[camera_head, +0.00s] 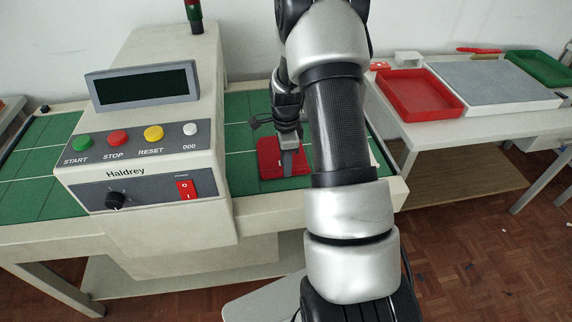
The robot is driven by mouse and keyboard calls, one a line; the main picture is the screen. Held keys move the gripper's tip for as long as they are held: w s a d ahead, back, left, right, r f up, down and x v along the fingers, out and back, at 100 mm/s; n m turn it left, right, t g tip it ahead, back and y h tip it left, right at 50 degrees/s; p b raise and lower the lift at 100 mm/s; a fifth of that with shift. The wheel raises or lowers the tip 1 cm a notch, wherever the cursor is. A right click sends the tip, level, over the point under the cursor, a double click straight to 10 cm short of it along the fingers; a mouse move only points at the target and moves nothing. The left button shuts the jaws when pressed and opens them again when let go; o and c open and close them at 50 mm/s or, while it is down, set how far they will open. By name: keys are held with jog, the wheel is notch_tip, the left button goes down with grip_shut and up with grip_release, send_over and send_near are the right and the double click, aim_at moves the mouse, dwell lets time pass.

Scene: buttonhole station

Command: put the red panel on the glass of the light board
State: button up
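The red panel (268,162) lies on the green work surface of the machine table, to the right of the control console. My gripper (288,168) points down at the panel, and its fingers overlap the panel in the picture. I cannot tell whether the fingers are open or shut, or whether they touch the panel. My arm hides part of the area to the right of the panel. The light board (495,86), with a flat grey glass top, lies on the right-hand table, and its glass looks bare.
A beige console (145,165) with coloured buttons stands left of my gripper. On the right table, a red tray (407,116) lies left of the light board and a green tray (545,66) behind it to the right. A floor gap (440,225) shows in front of that table.

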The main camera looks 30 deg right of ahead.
jog(key=shift+f+b, duration=0.55)
jog(key=shift+f, duration=0.4)
dwell(0.4)
grip_shut()
jog(key=shift+r, duration=0.15)
jog(key=shift+r+p, duration=1.55)
jog(key=shift+r, duration=0.9)
